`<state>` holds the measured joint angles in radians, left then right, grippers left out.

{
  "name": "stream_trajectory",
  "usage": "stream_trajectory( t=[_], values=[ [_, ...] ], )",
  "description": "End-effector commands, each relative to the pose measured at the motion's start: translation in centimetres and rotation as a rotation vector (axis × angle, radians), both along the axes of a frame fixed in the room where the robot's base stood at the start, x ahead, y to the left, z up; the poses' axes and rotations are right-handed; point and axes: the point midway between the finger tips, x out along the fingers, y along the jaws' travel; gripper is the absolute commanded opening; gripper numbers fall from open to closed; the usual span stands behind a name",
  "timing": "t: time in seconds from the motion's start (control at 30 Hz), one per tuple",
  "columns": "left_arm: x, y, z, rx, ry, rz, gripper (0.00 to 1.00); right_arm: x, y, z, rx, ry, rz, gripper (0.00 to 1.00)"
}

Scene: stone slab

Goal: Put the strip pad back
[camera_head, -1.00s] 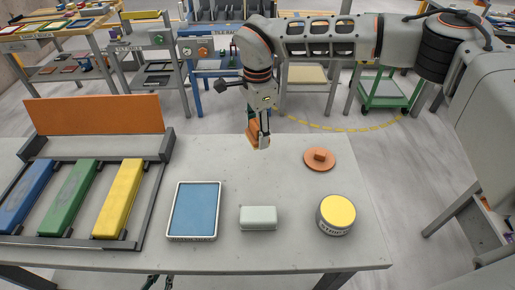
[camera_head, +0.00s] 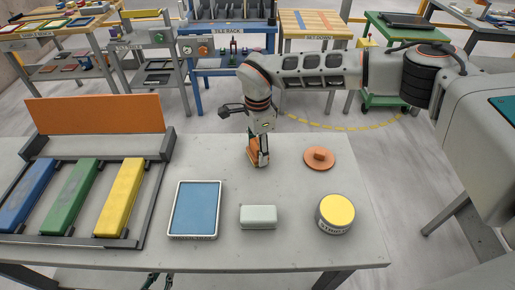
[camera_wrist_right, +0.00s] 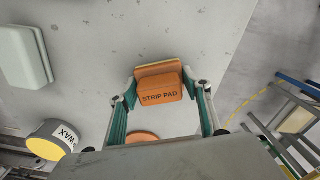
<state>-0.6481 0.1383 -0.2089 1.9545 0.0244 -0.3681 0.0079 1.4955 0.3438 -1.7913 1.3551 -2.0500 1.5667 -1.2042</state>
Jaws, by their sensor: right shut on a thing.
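The strip pad (camera_head: 264,155) is an orange block with a paler tan layer. Its label reads STRIP PAD in the wrist view (camera_wrist_right: 161,92). My right gripper (camera_head: 259,158) is shut on it, with a green-sided finger at each side of the pad in the wrist view. The pad is over the back middle of the stone slab (camera_head: 215,155); I cannot tell if it touches the slab. Small dark parts at the bottom edge of the head view, below the slab, look like my left gripper (camera_head: 160,281); its fingers are too cropped to read.
An orange disc with a knob (camera_head: 319,158) lies right of the pad. A yellow-lidded wax tin (camera_head: 336,214), a pale block (camera_head: 258,217) and a blue-topped tray (camera_head: 195,209) stand nearer. A rack (camera_head: 150,205) with blue, green and yellow bars is at left.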

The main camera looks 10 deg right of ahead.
Motion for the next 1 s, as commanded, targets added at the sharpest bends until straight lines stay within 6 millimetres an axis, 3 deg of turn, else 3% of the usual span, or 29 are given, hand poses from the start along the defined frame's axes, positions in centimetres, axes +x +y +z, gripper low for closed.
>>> stream_trajectory(
  t=[0.03, 0.07, 0.1, 0.13, 0.57, 0.67, 1.0],
  values=[
    [0.0, 0.0, -0.2, 0.000, 0.000, 0.000, 0.18, 0.0, 0.0, -0.2, 0.000, 0.000, 0.000, 0.31],
    [0.0, 0.0, -0.2, 0.000, 0.000, 0.000, 0.18, 0.0, 0.0, -0.3, 0.000, 0.000, 0.000, 0.51],
    [0.0, 0.0, -0.1, 0.000, 0.000, 0.000, 0.18, 0.0, 0.0, -0.2, 0.000, 0.000, 0.000, 0.61],
    [0.0, 0.0, -0.1, 0.000, 0.000, 0.000, 0.18, 0.0, 0.0, -0.2, 0.000, 0.000, 0.000, 0.65],
    [0.0, 0.0, 0.2, -0.001, -0.002, 0.001, 0.18, 0.1, 0.0, 0.5, 0.000, -0.001, 0.000, 0.65],
    [0.0, 0.0, 0.0, -0.002, -0.004, 0.000, 0.18, 0.1, 0.0, 1.7, 0.000, -0.003, 0.000, 0.65],
    [0.1, -0.3, -0.6, -0.006, -0.009, -0.002, 0.18, 0.1, 0.0, 8.5, 0.000, -0.003, 0.000, 0.65]
  ],
)
